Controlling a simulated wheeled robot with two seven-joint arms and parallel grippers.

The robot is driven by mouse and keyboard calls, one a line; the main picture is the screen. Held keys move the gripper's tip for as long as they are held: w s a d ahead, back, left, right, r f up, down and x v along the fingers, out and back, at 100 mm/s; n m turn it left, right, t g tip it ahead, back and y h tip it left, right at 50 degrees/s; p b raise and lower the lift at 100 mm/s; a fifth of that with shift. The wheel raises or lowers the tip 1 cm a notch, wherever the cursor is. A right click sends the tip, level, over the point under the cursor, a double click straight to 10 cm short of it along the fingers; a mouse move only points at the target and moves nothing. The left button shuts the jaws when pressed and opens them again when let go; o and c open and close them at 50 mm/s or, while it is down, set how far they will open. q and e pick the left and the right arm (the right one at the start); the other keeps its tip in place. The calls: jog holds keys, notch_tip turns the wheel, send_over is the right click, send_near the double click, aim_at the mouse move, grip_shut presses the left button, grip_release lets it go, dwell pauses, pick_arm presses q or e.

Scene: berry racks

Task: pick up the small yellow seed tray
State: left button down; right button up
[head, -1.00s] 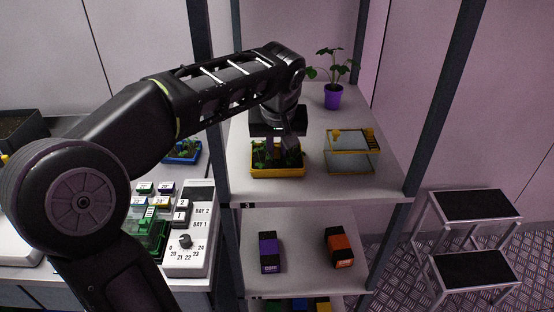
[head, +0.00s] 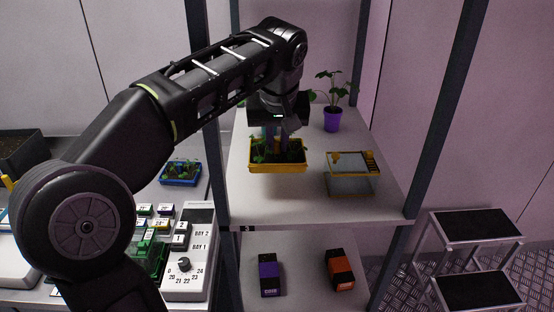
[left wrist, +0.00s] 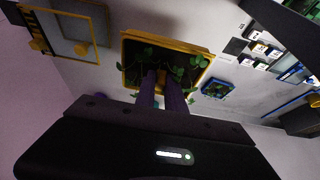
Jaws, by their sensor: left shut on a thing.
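The small yellow seed tray (head: 277,169) holds dark soil and green seedlings. It hangs level a little above the upper shelf of the rack. My left gripper (head: 276,141) comes down over the tray's middle from above and is shut on it. In the left wrist view, the two purple fingers (left wrist: 161,80) reach in among the leaves to a small orange part, and the tray's yellow rim (left wrist: 208,58) surrounds them. Leaves partly hide the grip. My right gripper is not in view.
A clear box with yellow trim (head: 352,175) stands right of the tray on the upper shelf (head: 300,208). A plant in a purple pot (head: 332,119) is behind it. Rack posts (head: 440,120) stand at the sides. A blue seed tray (head: 181,173) sits on the left bench.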

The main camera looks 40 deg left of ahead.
pick_arm(q)
notch_tip(320, 180, up, 2)
jog(key=shift+r+p, duration=0.25)
jog(key=shift+p, duration=0.1)
dwell(0.4)
